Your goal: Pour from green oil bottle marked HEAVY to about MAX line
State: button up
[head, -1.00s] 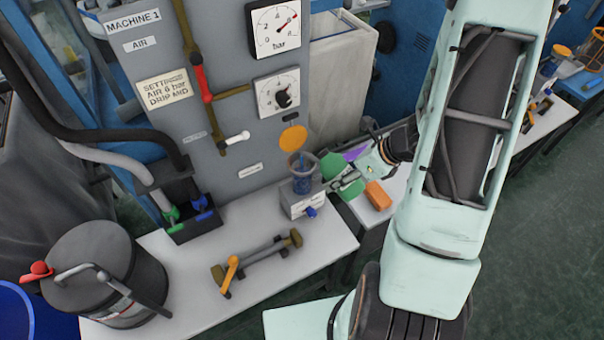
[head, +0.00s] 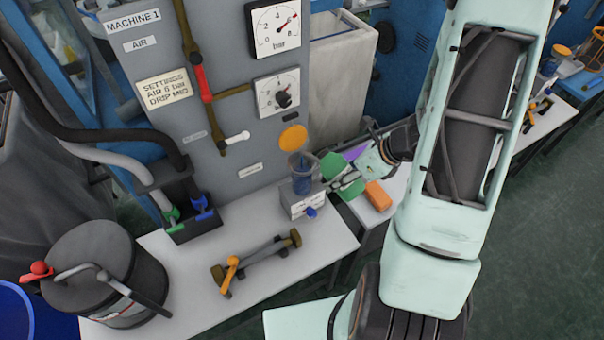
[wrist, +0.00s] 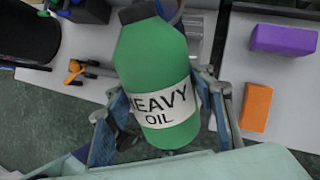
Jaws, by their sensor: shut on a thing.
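The green oil bottle (head: 333,172) is tilted, its neck end towards the clear cup with blue in it (head: 302,182). In the wrist view the bottle (wrist: 150,55) shows a white label reading HEAVY OIL. My gripper (head: 349,183) is shut on the bottle, with a finger on each side of it in the wrist view. The cup stands on a small grey block (head: 298,206) with a blue knob, in front of the machine panel. The bottle's mouth is close to the cup's right side; I cannot tell whether oil flows. The MAX line cannot be made out.
An orange block (head: 378,195) and a purple block (head: 355,152) lie right of the bottle. A bar with an orange lever (head: 258,262) lies on the white bench. A dark lidded can (head: 105,270) stands at left. An orange disc (head: 293,138) is above the cup.

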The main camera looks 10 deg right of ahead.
jog(key=shift+f+t+y+b, duration=0.6)
jog(key=shift+f+b, duration=0.6)
jog(key=shift+b, duration=2.3)
jog(key=shift+w+a+f+t+y+b, duration=0.15)
jog(key=shift+f+t+y+b, duration=0.7)
jog(key=shift+b, duration=2.8)
